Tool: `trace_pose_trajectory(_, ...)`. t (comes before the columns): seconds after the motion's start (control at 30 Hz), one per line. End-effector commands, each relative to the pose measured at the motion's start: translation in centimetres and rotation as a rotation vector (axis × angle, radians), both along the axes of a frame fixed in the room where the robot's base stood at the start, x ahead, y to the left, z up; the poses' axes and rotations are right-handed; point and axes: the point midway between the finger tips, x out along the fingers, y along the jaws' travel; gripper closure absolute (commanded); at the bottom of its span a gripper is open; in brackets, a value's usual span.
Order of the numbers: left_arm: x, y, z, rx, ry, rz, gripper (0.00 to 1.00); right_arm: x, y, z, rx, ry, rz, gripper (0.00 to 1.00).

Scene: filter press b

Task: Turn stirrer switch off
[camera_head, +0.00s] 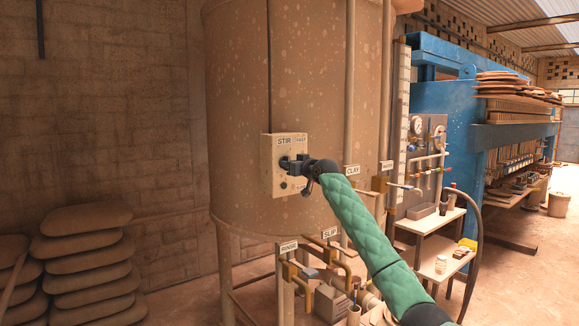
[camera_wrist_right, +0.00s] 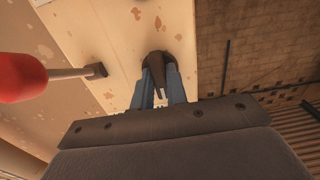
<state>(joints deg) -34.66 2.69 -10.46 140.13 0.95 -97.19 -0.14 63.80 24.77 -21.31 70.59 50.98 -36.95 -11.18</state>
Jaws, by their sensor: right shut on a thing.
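The stirrer switch box (camera_head: 284,180) is a cream panel marked STIR, fixed to the front of the large speckled tank (camera_head: 235,95). My right gripper (camera_head: 288,164) is at the middle of the panel, shut on the switch knob. In the right wrist view the dark stirrer switch (camera_wrist_right: 158,75) sits between the two blue-grey fingers of my right gripper (camera_wrist_right: 158,90). In the head view the gripper hides most of the knob, so its setting cannot be read there. My left gripper is not in view.
A red-ended lever (camera_wrist_right: 22,78) shows left of the fingers in the right wrist view. Labelled pipes and valves (camera_head: 300,270) stand low before the tank. A small white shelf (camera_head: 440,258) and the blue filter press (camera_head: 450,105) stand at the right. Stacked sacks (camera_head: 90,265) lie left.

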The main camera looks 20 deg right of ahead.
Motion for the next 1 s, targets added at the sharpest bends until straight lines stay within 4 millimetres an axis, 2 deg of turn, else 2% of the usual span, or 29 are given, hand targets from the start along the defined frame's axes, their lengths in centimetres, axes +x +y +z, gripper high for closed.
trace_pose_trajectory(0.2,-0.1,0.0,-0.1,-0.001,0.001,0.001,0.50,0.0,0.0,-0.5,-0.002,0.006,0.000,1.00)
trace_pose_trajectory(0.23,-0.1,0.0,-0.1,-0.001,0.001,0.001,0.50,0.1,0.0,-0.5,-0.002,0.006,0.000,0.83)
trace_pose_trajectory(0.33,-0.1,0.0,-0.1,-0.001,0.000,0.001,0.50,0.0,0.0,-0.4,-0.002,0.005,0.000,0.64)
trace_pose_trajectory(0.67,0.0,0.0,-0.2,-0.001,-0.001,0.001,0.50,-0.2,-0.1,-0.2,0.000,0.002,0.000,0.64)
trace_pose_trajectory(0.77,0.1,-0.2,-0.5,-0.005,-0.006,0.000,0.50,-0.9,-0.4,-0.3,0.000,0.001,0.000,0.64)
trace_pose_trajectory(1.0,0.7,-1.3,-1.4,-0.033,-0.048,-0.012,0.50,-4.4,-1.7,-0.5,-0.001,0.002,0.000,0.64)
